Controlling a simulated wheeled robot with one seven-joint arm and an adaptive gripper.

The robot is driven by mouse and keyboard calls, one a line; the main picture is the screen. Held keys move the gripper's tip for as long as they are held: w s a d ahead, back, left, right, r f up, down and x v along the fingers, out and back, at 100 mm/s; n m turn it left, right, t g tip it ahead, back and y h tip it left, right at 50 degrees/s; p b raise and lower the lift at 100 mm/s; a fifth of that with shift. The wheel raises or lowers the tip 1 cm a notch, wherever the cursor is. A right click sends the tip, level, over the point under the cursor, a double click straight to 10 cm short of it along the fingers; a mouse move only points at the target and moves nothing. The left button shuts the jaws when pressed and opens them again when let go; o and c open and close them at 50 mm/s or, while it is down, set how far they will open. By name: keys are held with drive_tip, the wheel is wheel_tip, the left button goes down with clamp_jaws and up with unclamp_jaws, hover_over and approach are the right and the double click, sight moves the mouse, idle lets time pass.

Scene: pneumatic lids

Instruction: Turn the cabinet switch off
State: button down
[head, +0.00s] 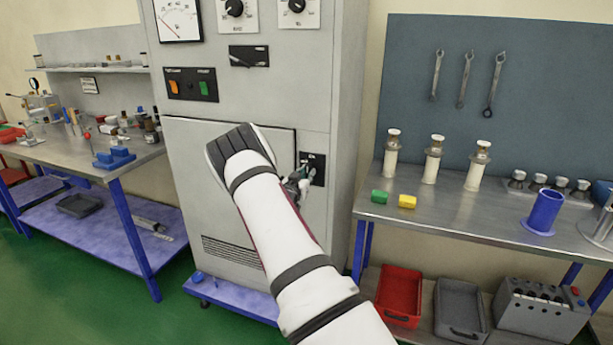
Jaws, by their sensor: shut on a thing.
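The grey cabinet (345,60) stands in the middle of the head view. A small black switch plate (318,160) is on its front, at the right of the lower door. My gripper (303,174) is at this plate, partly hidden behind my white arm. Its fingers are shut on the switch's handle, which they mostly cover. I cannot tell which way the handle points.
Higher on the cabinet are a gauge (178,18), two dials, a dark handle (249,56) and a panel with orange and green buttons (191,84). A workbench (80,150) stands left and a metal table (480,200) right, close to the cabinet.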

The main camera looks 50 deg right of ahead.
drive_tip(key=shift+w+a+f+n+b, duration=0.1)
drive_tip(key=shift+w+f+n+b, duration=0.1)
drive_tip(key=shift+n+b, duration=2.55)
drive_tip(key=shift+w+a+f+n+b, duration=0.1)
drive_tip(key=shift+w+f+n+b, duration=0.1)
drive_tip(key=shift+n+b, duration=2.55)
drive_tip(key=shift+w+a+f+n+b, duration=0.1)
drive_tip(key=shift+w+f+n+b, duration=0.1)
drive_tip(key=shift+n+b, duration=2.5)
drive_tip(key=shift+n+p, duration=0.45)
drive_tip(key=shift+n, duration=0.25)
drive_tip(key=c, duration=1.5)
unclamp_jaws()
drive_tip(key=v, duration=1.2)
